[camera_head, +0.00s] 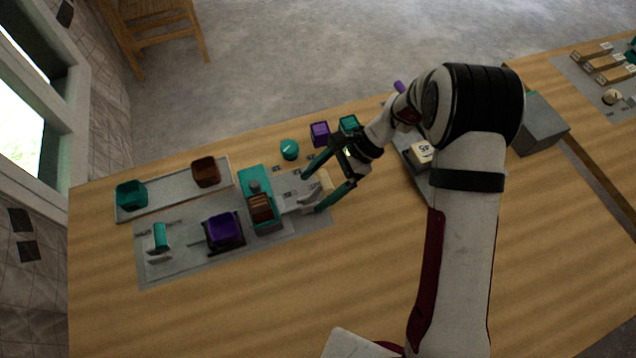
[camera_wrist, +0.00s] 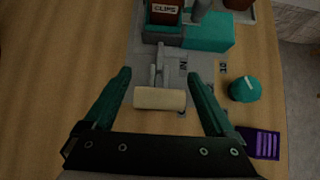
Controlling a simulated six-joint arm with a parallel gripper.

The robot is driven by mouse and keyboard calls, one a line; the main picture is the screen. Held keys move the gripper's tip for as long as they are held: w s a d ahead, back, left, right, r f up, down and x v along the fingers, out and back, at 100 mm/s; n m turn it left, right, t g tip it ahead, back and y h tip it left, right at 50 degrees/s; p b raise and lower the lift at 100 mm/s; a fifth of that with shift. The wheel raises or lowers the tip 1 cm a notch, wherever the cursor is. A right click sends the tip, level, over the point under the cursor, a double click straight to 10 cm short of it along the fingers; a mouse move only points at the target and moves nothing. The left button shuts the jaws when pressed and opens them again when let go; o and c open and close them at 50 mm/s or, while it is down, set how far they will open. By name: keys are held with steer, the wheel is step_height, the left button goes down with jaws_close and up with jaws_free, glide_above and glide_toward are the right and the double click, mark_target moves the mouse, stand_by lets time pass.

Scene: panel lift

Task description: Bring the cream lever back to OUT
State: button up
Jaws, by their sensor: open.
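The cream lever (camera_wrist: 160,98) is a short crossbar on a grey arm that runs to a teal housing (camera_wrist: 207,31). In the head view the lever (camera_head: 325,180) is at the housing's right side. My gripper (camera_head: 311,192) is open around it. In the wrist view my gripper (camera_wrist: 160,75) has one teal finger at each side of the bar, with a gap at both ends, so nothing is held. A brown box marked CLIPS (camera_wrist: 164,12) sits in the housing. Small labels (camera_wrist: 222,83) lie beside the lever; I cannot read them surely.
A teal round knob (camera_wrist: 243,89) and a purple block (camera_wrist: 259,142) are right of the gripper in the wrist view. A purple box (camera_head: 224,230) and a teal upright handle (camera_head: 160,237) share the grey panel (camera_head: 185,266). A tray (camera_head: 165,192) lies behind. The front table is clear.

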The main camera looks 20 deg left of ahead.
steer(key=v, duration=1.5)
steer(key=shift+w+d+r, duration=0.15)
steer(key=shift+r, duration=0.15)
steer(key=s+d+r+n+t+h, duration=0.2)
steer(key=s+d+r+t, duration=0.1)
steer(key=s+d+r, duration=0.6)
steer(key=s+d+f+t+h, duration=0.1)
steer(key=s+d+f, duration=0.1)
steer(key=s, duration=0.5)
steer(key=s+d+f+n+t+h, duration=0.1)
steer(key=s+d+f, duration=0.1)
steer(key=s, duration=0.6)
steer(key=shift+s+d+t, duration=0.3)
steer(key=shift+d+t, duration=0.1)
steer(key=shift+d, duration=0.3)
